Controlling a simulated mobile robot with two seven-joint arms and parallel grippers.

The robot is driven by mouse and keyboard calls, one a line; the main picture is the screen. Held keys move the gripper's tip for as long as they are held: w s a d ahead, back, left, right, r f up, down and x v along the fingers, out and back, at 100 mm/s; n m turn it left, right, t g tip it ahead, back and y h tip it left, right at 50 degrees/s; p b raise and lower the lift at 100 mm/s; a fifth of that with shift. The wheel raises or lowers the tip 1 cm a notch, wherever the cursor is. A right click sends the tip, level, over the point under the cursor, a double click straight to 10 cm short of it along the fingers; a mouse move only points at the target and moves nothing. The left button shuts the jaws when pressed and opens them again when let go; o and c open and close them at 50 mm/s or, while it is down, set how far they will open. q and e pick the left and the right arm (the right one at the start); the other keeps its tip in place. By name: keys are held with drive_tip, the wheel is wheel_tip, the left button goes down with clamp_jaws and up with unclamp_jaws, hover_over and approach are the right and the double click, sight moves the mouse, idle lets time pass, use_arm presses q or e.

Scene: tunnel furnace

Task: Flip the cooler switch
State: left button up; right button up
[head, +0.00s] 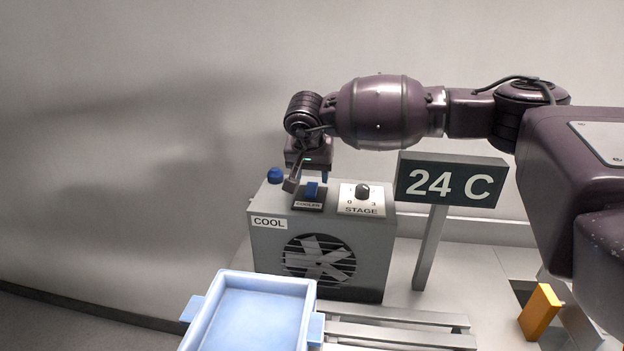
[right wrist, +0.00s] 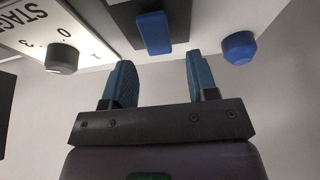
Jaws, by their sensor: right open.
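The cooler switch (head: 312,190) is a blue rocker on a dark plate labelled COOLER, on top of the grey COOL unit (head: 375,260). It also shows in the right wrist view (right wrist: 153,33), beyond the fingertips and roughly between their lines. My right gripper (head: 307,182) is over the unit's top, close to the switch. In the right wrist view its two blue fingers (right wrist: 160,72) are apart with nothing between them. They look clear of the switch. My left gripper is not in view.
A round blue knob (head: 274,175) stands left of the switch, and the black STAGE dial (head: 363,191) stands right. A sign reading 24 C (head: 450,182) is behind at right. A light-blue tray (head: 312,300) is in front. A yellow block (head: 540,312) is at lower right.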

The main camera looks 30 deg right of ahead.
drive_tip(key=v, duration=0.8)
drive_tip(key=shift+r, duration=0.2)
drive_tip(key=shift+s, duration=0.15)
drive_tip(key=shift+f, duration=0.1)
